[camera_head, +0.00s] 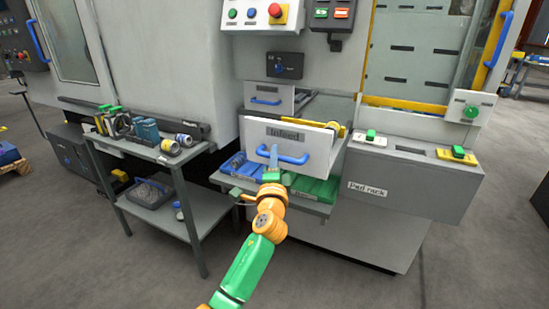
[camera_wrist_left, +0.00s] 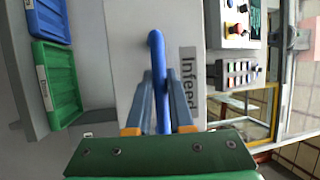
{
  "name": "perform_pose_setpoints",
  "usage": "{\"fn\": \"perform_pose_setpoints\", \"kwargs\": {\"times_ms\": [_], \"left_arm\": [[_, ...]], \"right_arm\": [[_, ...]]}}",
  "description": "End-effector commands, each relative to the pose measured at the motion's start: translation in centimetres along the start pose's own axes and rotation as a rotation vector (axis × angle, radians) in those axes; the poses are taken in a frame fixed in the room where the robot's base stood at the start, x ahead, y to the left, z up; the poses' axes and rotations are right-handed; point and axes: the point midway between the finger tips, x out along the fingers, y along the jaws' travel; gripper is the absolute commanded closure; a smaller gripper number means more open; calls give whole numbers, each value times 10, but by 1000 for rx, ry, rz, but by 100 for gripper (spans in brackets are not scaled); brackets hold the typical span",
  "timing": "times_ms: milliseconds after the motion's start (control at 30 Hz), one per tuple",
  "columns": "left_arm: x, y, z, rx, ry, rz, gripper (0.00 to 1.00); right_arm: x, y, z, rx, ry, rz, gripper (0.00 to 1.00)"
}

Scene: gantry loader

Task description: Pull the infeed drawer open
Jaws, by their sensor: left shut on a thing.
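The infeed drawer (camera_head: 318,148) has a light grey front with an "Infeed" label and stands out from the machine, with part of its inside showing behind the front. Its blue bar handle (camera_head: 292,160) is on that front. My left gripper (camera_head: 273,158) is at the left part of the handle. In the left wrist view, the fingers of my left gripper (camera_wrist_left: 160,88) lie on both sides of the blue handle (camera_wrist_left: 156,42), shut on it, before the drawer front (camera_wrist_left: 122,35). The fingers hide part of the handle. My right gripper is in neither view.
Below the drawer is a shelf with blue (camera_head: 240,165) and green trays (camera_head: 318,190). A grey pad rack (camera_head: 420,185) stands at the right. A side table (camera_head: 150,150) with tools and cans is at the left. The floor in front is clear.

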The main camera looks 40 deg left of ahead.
Motion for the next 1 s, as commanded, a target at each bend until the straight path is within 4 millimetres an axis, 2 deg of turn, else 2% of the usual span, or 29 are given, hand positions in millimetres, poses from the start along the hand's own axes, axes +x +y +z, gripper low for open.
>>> {"fn": "perform_pose_setpoints", "kwargs": {"times_ms": [67, 100, 200, 533, 800, 1000], "left_arm": [[0, 0, 0, 0, 0, 0, 100], [0, 0, 0, 0, 0, 0, 78], [0, 0, 0, 0, 0, 0, 51], [-4, 0, 0, 0, 0, 0, 50], [-58, 2, 0, -2, 1, 1, 50], [-71, 0, 0, 0, 0, 0, 50]], "right_arm": [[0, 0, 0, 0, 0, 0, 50], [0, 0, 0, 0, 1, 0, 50], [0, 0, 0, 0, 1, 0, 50], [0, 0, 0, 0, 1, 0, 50], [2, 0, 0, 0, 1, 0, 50], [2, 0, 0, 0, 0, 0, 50]]}}
